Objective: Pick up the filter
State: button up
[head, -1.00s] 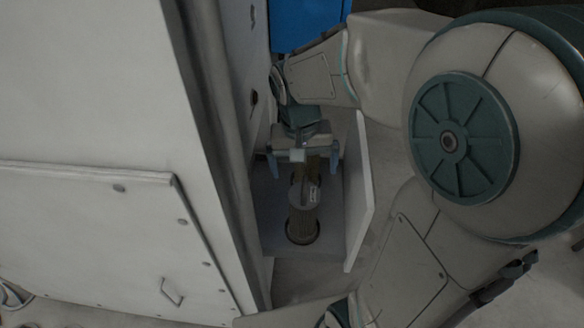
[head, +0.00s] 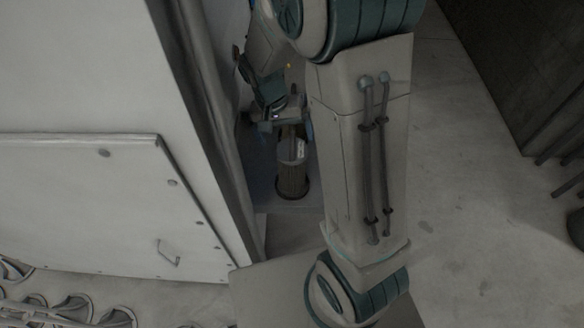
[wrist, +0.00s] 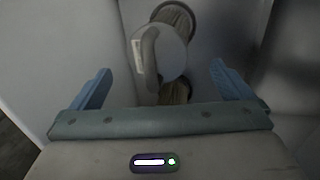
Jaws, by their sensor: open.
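The filter (head: 291,180) is a dark brownish cylinder with a grey cap and a small white label. It stands on a grey shelf beside the white cabinet in the head view. In the wrist view the filter (wrist: 160,62) shows its round cap, a curved handle and brown ribbed parts beyond and below. My gripper (head: 290,127) is at the top end of the filter in the head view. In the wrist view my gripper (wrist: 160,82) is open, with one blue finger to each side of the filter. Neither finger visibly touches it.
A big white cabinet (head: 90,80) with a panel and handle fills the left. Pale walls flank the filter in the wrist view. Cables or hoses (head: 75,308) lie at lower left. Open floor (head: 460,200) is at the right, with a dark structure (head: 530,60) beyond.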

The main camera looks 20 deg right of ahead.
aim_at(290, 147)
jog(key=shift+s+d+f, duration=0.1)
jog(key=shift+d+f, duration=0.1)
jog(key=shift+f, duration=0.65)
jog(key=shift+s+d+f, duration=0.1)
jog(key=shift+d+f, duration=0.15)
jog(key=shift+f, duration=0.65)
jog(key=shift+d+f, duration=0.2)
jog(key=shift+f, duration=0.65)
jog(key=c, duration=1.1)
